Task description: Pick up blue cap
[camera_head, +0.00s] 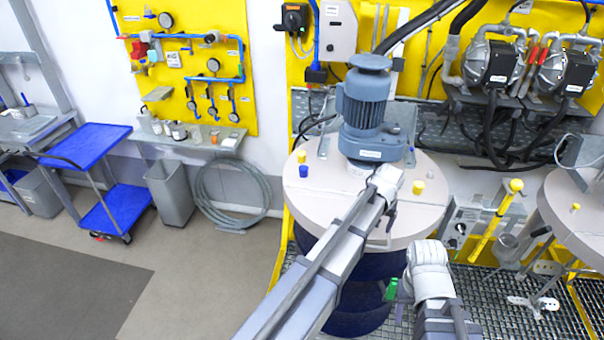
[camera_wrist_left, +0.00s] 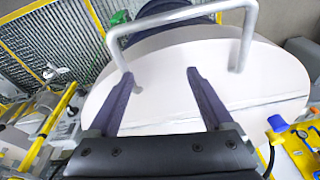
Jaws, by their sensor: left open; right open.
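The blue cap (camera_head: 304,171) is small and stands on the left part of the round pale drum lid (camera_head: 437,215), just in front of a yellow cap (camera_head: 301,156). My left gripper (camera_head: 388,182) is over the lid, to the right of the blue cap and apart from it. In the left wrist view its two dark fingers (camera_wrist_left: 158,100) are spread with nothing between them, over the pale lid.
A grey-blue motor (camera_head: 367,110) stands on the lid behind my left gripper. Another yellow cap (camera_head: 418,187) is at the lid's right. A metal handle (camera_wrist_left: 240,40) rises beyond the left fingers. A second drum lid (camera_head: 580,215) is at the far right.

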